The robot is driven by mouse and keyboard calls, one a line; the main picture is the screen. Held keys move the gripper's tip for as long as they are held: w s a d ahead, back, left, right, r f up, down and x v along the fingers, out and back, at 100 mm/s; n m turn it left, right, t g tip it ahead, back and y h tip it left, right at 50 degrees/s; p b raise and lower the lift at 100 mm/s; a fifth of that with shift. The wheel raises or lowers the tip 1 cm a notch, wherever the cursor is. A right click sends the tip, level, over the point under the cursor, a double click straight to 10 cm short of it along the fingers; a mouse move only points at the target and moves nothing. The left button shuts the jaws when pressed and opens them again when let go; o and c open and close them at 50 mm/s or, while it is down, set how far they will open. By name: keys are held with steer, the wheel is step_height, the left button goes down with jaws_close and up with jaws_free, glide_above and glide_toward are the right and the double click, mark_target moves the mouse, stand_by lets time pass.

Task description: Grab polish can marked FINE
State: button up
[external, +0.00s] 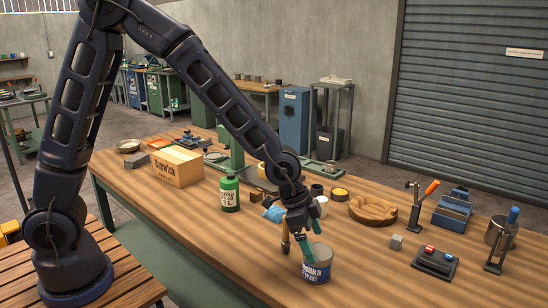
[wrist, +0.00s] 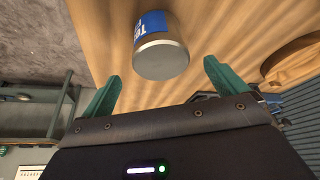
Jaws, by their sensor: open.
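My gripper (external: 302,252) has teal fingers and is spread open, reaching down at the can. In the wrist view my gripper (wrist: 160,76) has one fingertip on either side of the can, which lies ahead of the tips, not clasped. Whether a finger touches it I cannot tell.
The bench front is mostly clear.

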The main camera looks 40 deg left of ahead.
mark_target(318, 251)
steer(key=shift+x, duration=3.65)
steer(key=shift+a, duration=0.15)
steer(key=c, duration=1.3)
steer(key=shift+o, duration=0.2)
steer(key=shift+r, duration=0.1)
